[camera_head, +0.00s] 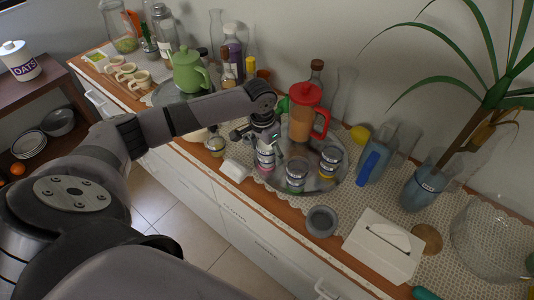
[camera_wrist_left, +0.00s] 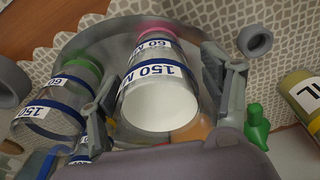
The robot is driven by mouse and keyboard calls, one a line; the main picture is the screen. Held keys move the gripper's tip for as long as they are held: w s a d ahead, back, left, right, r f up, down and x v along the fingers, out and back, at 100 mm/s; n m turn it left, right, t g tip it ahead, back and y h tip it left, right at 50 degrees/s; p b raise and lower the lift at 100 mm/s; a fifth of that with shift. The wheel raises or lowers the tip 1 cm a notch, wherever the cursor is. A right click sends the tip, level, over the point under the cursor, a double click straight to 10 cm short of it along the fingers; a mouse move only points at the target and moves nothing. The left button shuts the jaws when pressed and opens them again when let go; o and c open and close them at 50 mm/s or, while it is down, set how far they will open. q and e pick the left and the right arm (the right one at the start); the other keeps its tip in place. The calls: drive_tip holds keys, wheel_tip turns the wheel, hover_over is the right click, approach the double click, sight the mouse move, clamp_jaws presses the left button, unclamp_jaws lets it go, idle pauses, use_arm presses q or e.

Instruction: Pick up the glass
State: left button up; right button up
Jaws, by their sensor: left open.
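A clear glass with a blue-and-white "150" label and a pink base (camera_head: 266,161) stands on the round metal tray (camera_head: 262,187). In the left wrist view this glass (camera_wrist_left: 158,75) lies between the two fingers, its white round end facing the camera. My left gripper (camera_head: 264,141) is open around it, coming from above; whether the fingers touch it is unclear. Two similar labelled glasses stand to its right: one with a green base (camera_head: 296,174), also left in the wrist view (camera_wrist_left: 55,108), and one with a yellow base (camera_head: 330,161). My right gripper is not in view.
A red-lidded orange pitcher (camera_head: 303,118) stands just behind the glasses. A small jar (camera_head: 216,145) and a white block (camera_head: 235,170) are to the left. A grey cup (camera_head: 321,221) and a tissue box (camera_head: 382,247) stand in front right. A green teapot (camera_head: 188,72) stands behind my arm.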

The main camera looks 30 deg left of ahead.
use_arm(q)
drive_tip(key=shift+c, duration=0.2)
drive_tip(key=c, duration=1.3)
